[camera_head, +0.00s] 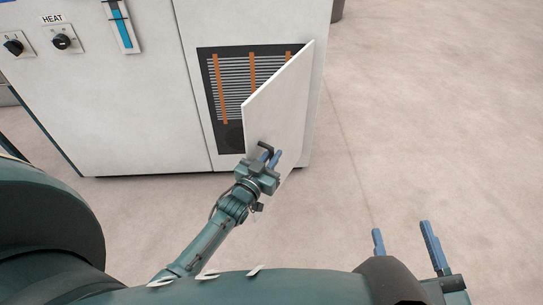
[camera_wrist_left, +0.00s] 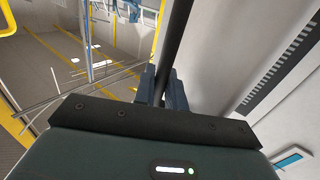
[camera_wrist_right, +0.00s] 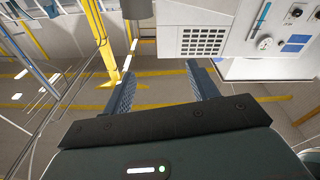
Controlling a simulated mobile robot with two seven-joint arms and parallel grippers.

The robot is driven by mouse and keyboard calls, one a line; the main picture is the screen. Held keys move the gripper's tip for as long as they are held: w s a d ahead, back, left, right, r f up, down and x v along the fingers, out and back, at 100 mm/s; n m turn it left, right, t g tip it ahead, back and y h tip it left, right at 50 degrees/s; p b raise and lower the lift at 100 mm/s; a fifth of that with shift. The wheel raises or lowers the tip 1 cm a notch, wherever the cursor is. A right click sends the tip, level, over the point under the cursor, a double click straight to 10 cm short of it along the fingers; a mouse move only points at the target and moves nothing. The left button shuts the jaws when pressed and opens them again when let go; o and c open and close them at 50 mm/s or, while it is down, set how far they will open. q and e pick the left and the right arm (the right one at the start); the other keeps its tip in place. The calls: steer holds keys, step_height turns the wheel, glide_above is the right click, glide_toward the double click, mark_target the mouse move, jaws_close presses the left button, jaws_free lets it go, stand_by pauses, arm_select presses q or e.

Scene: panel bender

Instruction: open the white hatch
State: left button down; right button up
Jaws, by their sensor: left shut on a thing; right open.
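The white hatch (camera_head: 283,103) stands swung out from the front of the white cabinet in the head view, hinged on its right side. Behind it shows the dark opening with orange bars (camera_head: 252,72) and a grille. My left gripper (camera_head: 271,158) is shut on the hatch's dark handle (camera_head: 265,147) at the hatch's lower left edge. In the left wrist view the dark handle bar (camera_wrist_left: 174,50) runs between the left gripper's fingers (camera_wrist_left: 164,88). My right gripper (camera_head: 408,246) is open and empty over the floor at the lower right; its spread fingers also show in the right wrist view (camera_wrist_right: 163,88).
The white cabinet (camera_head: 120,110) carries two black knobs, one labelled HEAT (camera_head: 62,41), and a blue gauge (camera_head: 121,25). The floor (camera_head: 430,110) to the right of the cabinet is clear. Yellow posts (camera_wrist_right: 100,40) show in the right wrist view.

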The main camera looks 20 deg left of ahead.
arm_select(q)
steer(key=c, duration=1.8)
jaws_free()
steer(key=s+p, duration=0.1)
steer(key=s, duration=0.3)
steer(key=s+a+p, duration=0.1)
steer(key=s, duration=0.3)
steer(key=s+p, duration=0.1)
steer(key=s, duration=0.4)
steer(key=shift+a+p, duration=0.25)
steer(key=shift+p, duration=0.1)
arm_select(e)
steer(key=shift+w+d+f+m+g+h, duration=0.15)
steer(key=shift+w+d+m+g+h, duration=0.05)
steer(key=shift+d+m+g+h, duration=0.8)
arm_select(q)
steer(key=shift+c, duration=0.6)
arm_select(e)
steer(key=shift+a, duration=0.25)
